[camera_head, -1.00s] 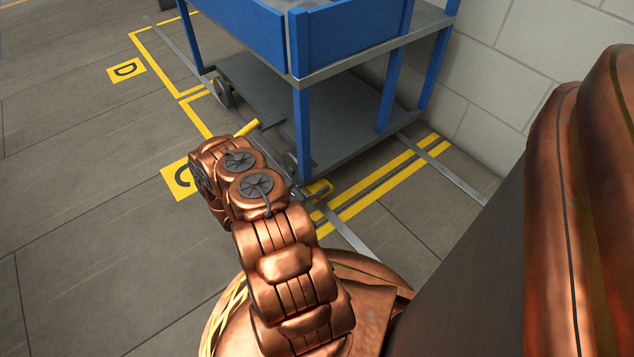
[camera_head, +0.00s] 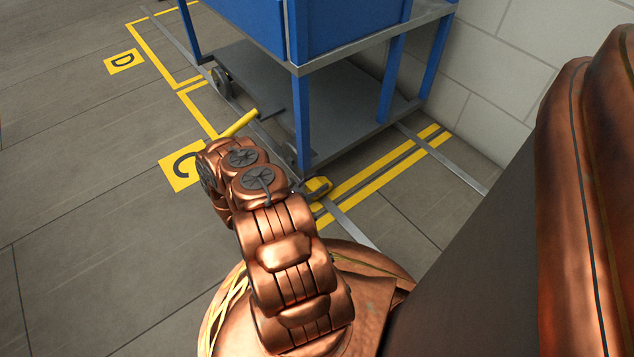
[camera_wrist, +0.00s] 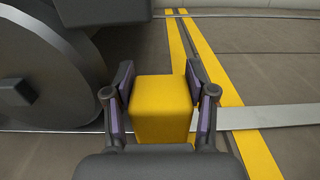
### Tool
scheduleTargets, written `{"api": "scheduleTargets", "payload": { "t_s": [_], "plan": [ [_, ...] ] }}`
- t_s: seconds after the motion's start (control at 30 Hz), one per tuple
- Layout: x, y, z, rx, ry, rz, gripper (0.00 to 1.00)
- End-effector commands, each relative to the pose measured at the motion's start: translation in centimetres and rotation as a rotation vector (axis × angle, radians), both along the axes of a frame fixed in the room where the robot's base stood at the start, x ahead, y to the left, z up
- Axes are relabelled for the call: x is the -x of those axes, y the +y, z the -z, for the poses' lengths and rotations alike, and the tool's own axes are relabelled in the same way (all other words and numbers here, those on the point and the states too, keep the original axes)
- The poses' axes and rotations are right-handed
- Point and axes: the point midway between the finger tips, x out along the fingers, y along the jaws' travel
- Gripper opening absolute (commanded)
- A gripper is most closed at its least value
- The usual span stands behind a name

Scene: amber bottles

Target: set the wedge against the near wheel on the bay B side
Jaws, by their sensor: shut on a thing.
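A yellow wedge (camera_wrist: 161,108) sits between the two fingers of my gripper (camera_wrist: 160,92) in the wrist view, and the gripper is shut on it. A dark cart wheel (camera_wrist: 45,75) stands just left of the left finger, with a small gap to the wedge. In the head view my copper arm hides most of the gripper; a bit of yellow (camera_head: 318,187), which looks like the wedge, shows by the cart's near corner. The near wheel (camera_head: 291,158) is mostly hidden there. I cannot tell whether the wedge touches the floor.
The blue and grey cart (camera_head: 340,140) stands beside a block wall (camera_head: 480,90). Floor signs D (camera_head: 124,61) and C (camera_head: 180,180) lie to the left; no B sign shows. Yellow lines (camera_head: 375,182) and a metal strip (camera_head: 455,172) cross the floor.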

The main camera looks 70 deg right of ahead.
Motion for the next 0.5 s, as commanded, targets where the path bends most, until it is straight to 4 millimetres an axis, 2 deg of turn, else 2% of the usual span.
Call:
{"api": "scheduleTargets", "payload": {
  "t_s": [0.5],
  "plan": [
    [-0.04,-0.03,0.77,0.001,0.000,0.000,0.07]
  ]
}}
